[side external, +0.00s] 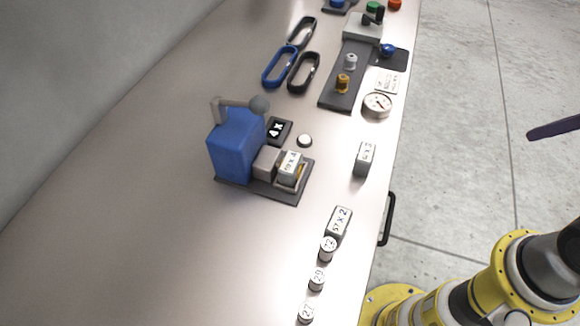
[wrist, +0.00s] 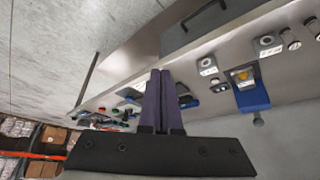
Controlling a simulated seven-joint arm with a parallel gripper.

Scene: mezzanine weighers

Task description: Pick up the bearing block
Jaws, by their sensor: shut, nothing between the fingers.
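Three grey blocks with printed labels are in the side external view; I cannot tell for sure which is the bearing block. One labelled block (side external: 365,159) stands alone near the right edge of the bench, another labelled block (side external: 340,223) is lower down, and a third labelled block (side external: 289,168) sits in the blue press fixture (side external: 236,147). The wrist view also shows the lone block (wrist: 208,66) and the lower one (wrist: 266,46). My gripper (wrist: 160,74) has its purple fingers together and empty. A purple finger (side external: 553,129) shows at the right, off the bench and apart from the blocks.
Several numbered cylinders (side external: 317,279) stand in a row by the lower block. A dial gauge (side external: 377,104), a dark plate with knobs (side external: 340,101) and oval links (side external: 280,66) lie farther up. A black handle (side external: 388,219) sticks out from the bench edge. The left bench top is clear.

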